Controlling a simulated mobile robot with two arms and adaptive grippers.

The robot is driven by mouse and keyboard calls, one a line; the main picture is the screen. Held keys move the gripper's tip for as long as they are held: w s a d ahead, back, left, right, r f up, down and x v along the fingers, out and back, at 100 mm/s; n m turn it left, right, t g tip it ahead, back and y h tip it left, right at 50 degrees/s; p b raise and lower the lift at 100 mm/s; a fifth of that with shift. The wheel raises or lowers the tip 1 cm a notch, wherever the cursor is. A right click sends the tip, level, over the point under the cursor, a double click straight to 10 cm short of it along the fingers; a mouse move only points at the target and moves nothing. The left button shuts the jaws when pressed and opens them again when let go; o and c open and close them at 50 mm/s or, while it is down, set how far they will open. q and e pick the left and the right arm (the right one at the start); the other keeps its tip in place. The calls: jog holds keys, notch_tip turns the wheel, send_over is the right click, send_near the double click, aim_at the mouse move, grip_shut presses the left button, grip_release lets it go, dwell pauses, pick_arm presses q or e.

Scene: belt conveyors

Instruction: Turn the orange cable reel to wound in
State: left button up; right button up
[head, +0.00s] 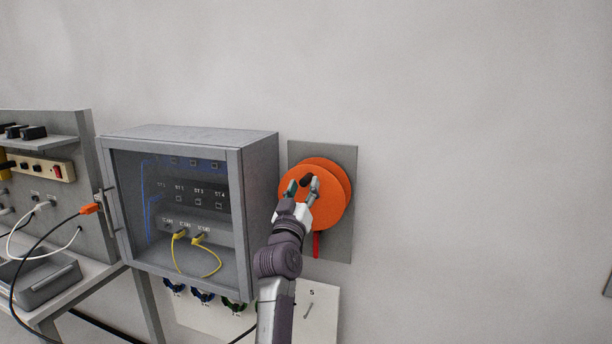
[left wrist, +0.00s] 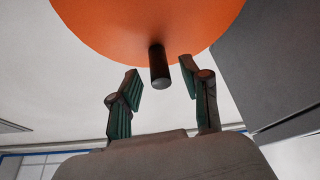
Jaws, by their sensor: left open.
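The orange cable reel (head: 329,208) is mounted on a grey wall plate (head: 340,247), with a red cable end (head: 316,245) hanging below it. The reel fills the top of the left wrist view (left wrist: 110,28). Its dark crank handle (left wrist: 159,66) sticks out between my left gripper's fingers. My left gripper (head: 301,187) is in front of the reel, open, with one finger on each side of the handle; it also shows in the left wrist view (left wrist: 162,88). Gaps show between the handle and both fingers. My right gripper is not in view.
A grey cabinet (head: 261,165) with a clear door stands just left of the reel and sticks out from the wall. A workbench with a panel (head: 75,152) and cables is further left. A white panel (head: 318,318) is below. The wall to the right is clear.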

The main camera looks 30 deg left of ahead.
pick_arm(q)
jog(key=shift+x, duration=1.35)
jog(key=shift+d, duration=0.1)
jog(key=shift+c, duration=0.3)
grip_shut()
